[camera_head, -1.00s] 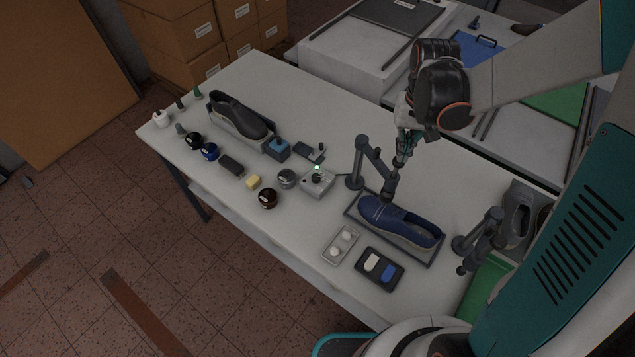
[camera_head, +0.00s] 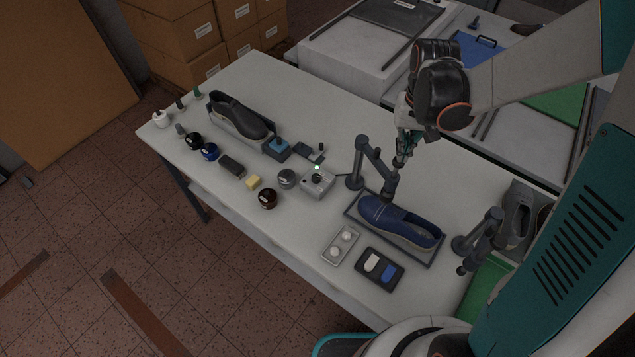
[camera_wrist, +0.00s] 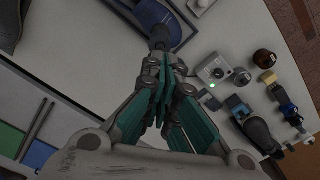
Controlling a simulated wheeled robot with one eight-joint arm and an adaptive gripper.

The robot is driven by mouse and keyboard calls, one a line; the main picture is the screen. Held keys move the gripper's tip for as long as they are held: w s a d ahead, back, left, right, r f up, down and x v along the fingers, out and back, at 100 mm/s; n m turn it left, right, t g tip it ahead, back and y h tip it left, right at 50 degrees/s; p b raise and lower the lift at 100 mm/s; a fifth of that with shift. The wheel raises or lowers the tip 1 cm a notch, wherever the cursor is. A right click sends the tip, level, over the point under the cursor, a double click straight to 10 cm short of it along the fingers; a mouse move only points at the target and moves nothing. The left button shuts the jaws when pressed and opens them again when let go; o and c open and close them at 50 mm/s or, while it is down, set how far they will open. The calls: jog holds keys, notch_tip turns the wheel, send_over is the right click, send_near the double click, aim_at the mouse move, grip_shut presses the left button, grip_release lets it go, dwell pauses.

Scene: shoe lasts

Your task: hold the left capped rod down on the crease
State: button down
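The blue shoe (camera_head: 402,222) lies on a dark-rimmed tray (camera_head: 433,262) on the table; it also shows in the wrist view (camera_wrist: 106,22). The left capped rod (camera_head: 391,186) hangs from a grey jointed stand (camera_head: 356,172). Its lower end meets the shoe's upper near the opening; the crease itself is too small to make out. My gripper (camera_head: 400,163) points down at the rod's top, and its teal fingers (camera_wrist: 161,62) are together there in the wrist view. They appear to touch the rod's top, but the exact contact is hidden.
A second stand with a rod (camera_head: 480,245) stands right of the shoe. A small control box (camera_head: 317,182) with a green light is to the left. Jars and a black shoe (camera_head: 238,115) are farther left.

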jog(key=shift+f, duration=0.15)
jog(key=shift+f+b, duration=2.35)
jog(key=shift+f, duration=0.1)
jog(key=shift+s+f+b, duration=0.15)
jog(key=shift+b, duration=0.15)
jog(key=shift+r, duration=0.3)
dwell(1.0)
jog(key=shift+r, duration=0.15)
jog(key=shift+r+p, duration=1.65)
jog(key=shift+r, duration=0.95)
jog(key=shift+f, duration=0.1)
